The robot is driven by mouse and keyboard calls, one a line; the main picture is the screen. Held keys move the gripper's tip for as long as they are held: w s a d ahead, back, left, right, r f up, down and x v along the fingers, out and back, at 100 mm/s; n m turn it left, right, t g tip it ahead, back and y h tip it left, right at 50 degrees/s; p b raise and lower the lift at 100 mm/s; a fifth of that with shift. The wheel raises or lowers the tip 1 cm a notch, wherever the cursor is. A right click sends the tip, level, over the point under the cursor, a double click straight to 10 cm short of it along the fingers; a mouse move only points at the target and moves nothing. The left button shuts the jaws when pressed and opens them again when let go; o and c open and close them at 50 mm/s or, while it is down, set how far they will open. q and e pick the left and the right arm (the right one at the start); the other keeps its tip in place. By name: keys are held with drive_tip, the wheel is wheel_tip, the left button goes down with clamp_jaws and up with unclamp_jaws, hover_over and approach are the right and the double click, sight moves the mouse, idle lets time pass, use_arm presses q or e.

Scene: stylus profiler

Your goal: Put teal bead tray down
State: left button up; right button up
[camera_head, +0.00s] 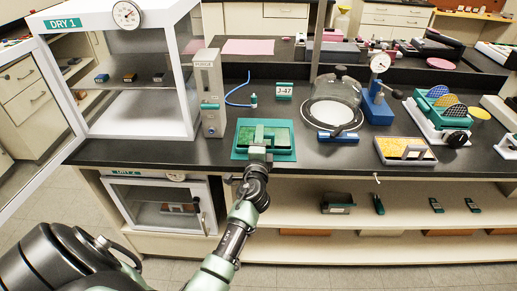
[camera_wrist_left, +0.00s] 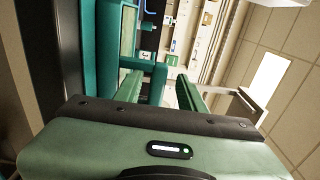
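The teal bead tray (camera_head: 282,136), with green contents and a raised teal handle, sits flat at the front of the dark bench, on or within a wider teal border (camera_head: 238,153). My left gripper (camera_head: 258,152) is at the tray's front edge, by the handle. In the left wrist view my left gripper (camera_wrist_left: 160,92) has its two green fingers apart. A teal handle part (camera_wrist_left: 156,84) lies between them, with a gap showing on the right finger's side. Contact on the left finger's side is unclear. My right gripper is in neither view.
A grey upright device (camera_head: 209,95) and the DRY 1 cabinet (camera_head: 140,105) stand left of the tray. A J-47 label (camera_head: 284,91) is behind it. A glass bell jar (camera_head: 335,100), blue gauge stand (camera_head: 376,105) and yellow tray (camera_head: 390,150) are to the right.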

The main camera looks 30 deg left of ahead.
use_arm(q)
drive_tip(key=v, duration=0.6)
drive_tip(key=shift+s+d+b, duration=0.2)
drive_tip(key=shift+s+b, duration=0.15)
drive_tip(key=s+d+f+n+h, duration=0.1)
drive_tip(key=d+f+n+h, duration=0.3)
drive_tip(key=d+f+h, duration=0.55)
drive_tip(key=s+d+f+n+g, duration=0.15)
drive_tip(key=s+f, duration=0.25)
drive_tip(key=f, duration=0.4)
drive_tip(key=s+d+f+g, duration=0.2)
drive_tip(key=s+f+g, duration=0.15)
drive_tip(key=f, duration=0.55)
drive_tip(key=s+d+f+g, duration=0.1)
drive_tip(key=s+d+f, duration=0.1)
drive_tip(key=s+f, duration=0.45)
drive_tip(key=s+f+n+g, duration=0.1)
drive_tip(key=s+f+g, duration=0.2)
drive_tip(key=s+f, duration=0.4)
drive_tip(key=s+a+f+n+g, duration=0.1)
drive_tip(key=s+f+g, duration=0.2)
drive_tip(key=s+f, duration=0.5)
drive_tip(key=s+a+f+n+g, duration=0.1)
drive_tip(key=s+f, duration=0.7)
drive_tip(key=s, duration=1.1)
drive_tip(key=shift+s+a+n+g, duration=0.3)
drive_tip(key=shift+n+g, duration=0.25)
drive_tip(key=shift+g, duration=0.35)
